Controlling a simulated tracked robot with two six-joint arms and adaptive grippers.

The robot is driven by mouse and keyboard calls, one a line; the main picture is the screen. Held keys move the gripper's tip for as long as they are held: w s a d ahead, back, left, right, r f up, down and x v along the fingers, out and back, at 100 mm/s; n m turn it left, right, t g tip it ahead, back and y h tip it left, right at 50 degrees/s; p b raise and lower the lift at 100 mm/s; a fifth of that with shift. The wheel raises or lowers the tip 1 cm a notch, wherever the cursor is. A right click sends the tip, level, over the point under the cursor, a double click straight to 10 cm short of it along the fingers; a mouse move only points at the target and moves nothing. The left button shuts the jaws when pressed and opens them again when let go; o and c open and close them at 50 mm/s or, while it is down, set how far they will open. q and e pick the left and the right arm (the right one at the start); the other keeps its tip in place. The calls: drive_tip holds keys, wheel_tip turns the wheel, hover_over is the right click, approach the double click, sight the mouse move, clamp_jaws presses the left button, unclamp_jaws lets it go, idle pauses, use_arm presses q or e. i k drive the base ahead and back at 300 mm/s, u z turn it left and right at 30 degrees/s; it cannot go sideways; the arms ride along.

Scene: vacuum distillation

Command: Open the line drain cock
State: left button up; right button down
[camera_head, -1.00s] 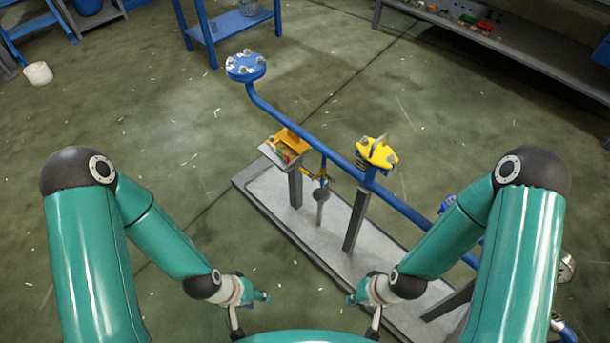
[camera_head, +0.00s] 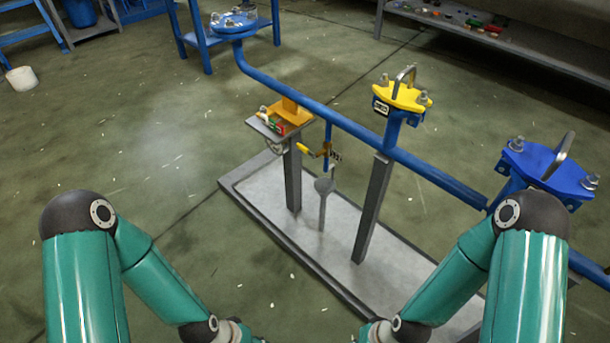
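The line drain cock (camera_head: 326,152) is a small brass-coloured valve on a thin stub under the blue pipe (camera_head: 345,125). A yellow handle (camera_head: 303,148) points left from it. A grey funnel (camera_head: 324,186) on a thin stem stands just below the cock. Both my arms are low in the head view, in front of the stand and well short of the cock. My left and right grippers are cut off by the bottom edge, so their fingers are hidden.
The grey tray base (camera_head: 262,205) carries upright posts (camera_head: 372,205). A yellow-topped fitting (camera_head: 402,97) and a blue-topped one (camera_head: 550,172) rise from the pipe. A small shelf with an orange holder (camera_head: 289,112) is left of the cock. Open floor lies left.

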sight(303, 149)
drive_tip(key=k, duration=1.1)
drive_tip(key=u, duration=0.65)
drive_tip(key=i, duration=1.25)
drive_tip(key=u, duration=0.1)
